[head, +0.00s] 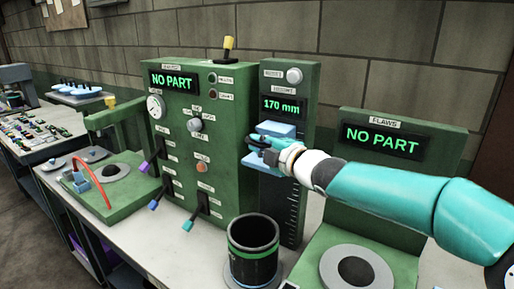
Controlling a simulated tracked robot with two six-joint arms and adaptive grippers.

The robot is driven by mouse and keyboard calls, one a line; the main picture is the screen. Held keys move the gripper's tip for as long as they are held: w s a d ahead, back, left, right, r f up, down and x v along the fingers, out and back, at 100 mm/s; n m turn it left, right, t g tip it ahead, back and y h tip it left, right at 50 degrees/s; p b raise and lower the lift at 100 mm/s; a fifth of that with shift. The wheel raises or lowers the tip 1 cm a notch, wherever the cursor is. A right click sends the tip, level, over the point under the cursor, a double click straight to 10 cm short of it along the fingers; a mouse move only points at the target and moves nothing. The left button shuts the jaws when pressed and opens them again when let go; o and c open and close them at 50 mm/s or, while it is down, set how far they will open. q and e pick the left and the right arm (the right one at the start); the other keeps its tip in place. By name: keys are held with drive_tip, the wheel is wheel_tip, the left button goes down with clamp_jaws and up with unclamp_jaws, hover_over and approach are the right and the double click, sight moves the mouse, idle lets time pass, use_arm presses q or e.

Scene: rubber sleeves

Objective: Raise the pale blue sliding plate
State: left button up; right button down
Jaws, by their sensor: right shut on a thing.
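The pale blue sliding plate (277,129) is on the tall green height panel right of the main machine. The panel's display (282,106) reads 170 mm, and a dark scale runs down below the plate. My right gripper (256,143) reaches in from the right and is shut on the plate at its front left. Its dark fingers and wrist hide part of the plate. My left gripper is not in view.
A black cup with a green band (253,248) stands below the plate on the bench. Levers (191,219) stick out of the main machine (178,108). A flaws station (402,138) stands at the right, under my right arm.

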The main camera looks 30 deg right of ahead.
drive_tip(key=shift+r, duration=0.3)
drive_tip(key=c, duration=1.2)
unclamp_jaws()
drive_tip(key=shift+f, duration=0.1)
drive_tip(key=s, duration=0.8)
drive_tip(key=s+d+r, duration=0.1)
drive_tip(key=s, duration=0.3)
drive_tip(key=shift+f, duration=0.1)
